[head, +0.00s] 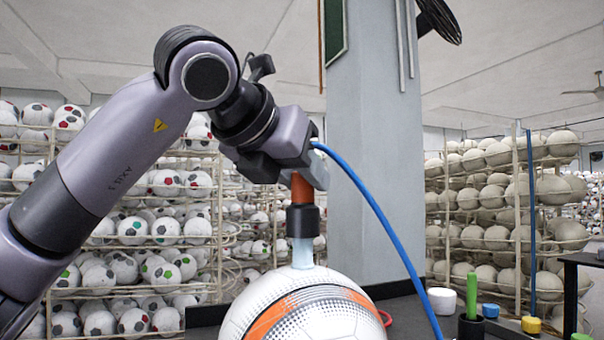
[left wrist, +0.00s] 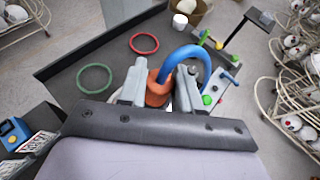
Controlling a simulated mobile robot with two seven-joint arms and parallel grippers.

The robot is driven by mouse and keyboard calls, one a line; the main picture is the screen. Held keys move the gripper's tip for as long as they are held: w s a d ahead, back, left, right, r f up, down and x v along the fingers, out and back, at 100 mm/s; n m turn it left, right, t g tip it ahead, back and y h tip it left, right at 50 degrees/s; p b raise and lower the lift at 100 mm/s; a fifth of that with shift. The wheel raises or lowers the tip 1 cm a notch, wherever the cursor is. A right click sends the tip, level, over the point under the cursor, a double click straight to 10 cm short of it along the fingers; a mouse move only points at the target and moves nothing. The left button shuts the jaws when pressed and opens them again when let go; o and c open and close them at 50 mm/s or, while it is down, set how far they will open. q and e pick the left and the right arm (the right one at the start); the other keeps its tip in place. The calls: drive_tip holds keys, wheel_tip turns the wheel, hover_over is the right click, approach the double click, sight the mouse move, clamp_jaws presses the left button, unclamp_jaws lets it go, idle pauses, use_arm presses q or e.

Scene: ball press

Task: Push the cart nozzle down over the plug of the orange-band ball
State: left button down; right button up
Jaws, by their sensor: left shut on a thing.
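My left gripper (head: 302,180) is above the ball in the head view, shut on the orange-brown nozzle (head: 302,190). The nozzle hangs about upright, with a black collar and a pale, translucent tip below. The blue hose (head: 385,222) runs from its top down to the right. The orange-band ball (head: 345,312) is white with dark dots. The pale tip's lower end appears to meet the top of the ball. I cannot make out the plug. In the left wrist view the fingers (left wrist: 160,88) flank the orange nozzle body (left wrist: 156,92), which hides the ball. My right gripper is not seen.
A grey pillar (head: 372,150) stands behind the ball. A red ring (left wrist: 144,43) and a green ring (left wrist: 94,79) lie on the dark table (left wrist: 62,72). A white pot (head: 442,300) and a green-handled tool (head: 472,295) stand right of the ball. Ball racks fill the background.

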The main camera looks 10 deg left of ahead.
sight(297, 185)
use_arm(q)
drive_tip(key=shift+f+b, duration=0.85)
drive_tip(key=shift+f, duration=0.15)
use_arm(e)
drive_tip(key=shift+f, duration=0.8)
use_arm(q)
drive_tip(key=c, duration=0.7)
unclamp_jaws()
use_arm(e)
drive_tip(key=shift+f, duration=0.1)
use_arm(q)
drive_tip(key=v, duration=0.7)
drive_tip(key=shift+s+r+b, duration=0.1)
drive_tip(key=shift+b, duration=0.3)
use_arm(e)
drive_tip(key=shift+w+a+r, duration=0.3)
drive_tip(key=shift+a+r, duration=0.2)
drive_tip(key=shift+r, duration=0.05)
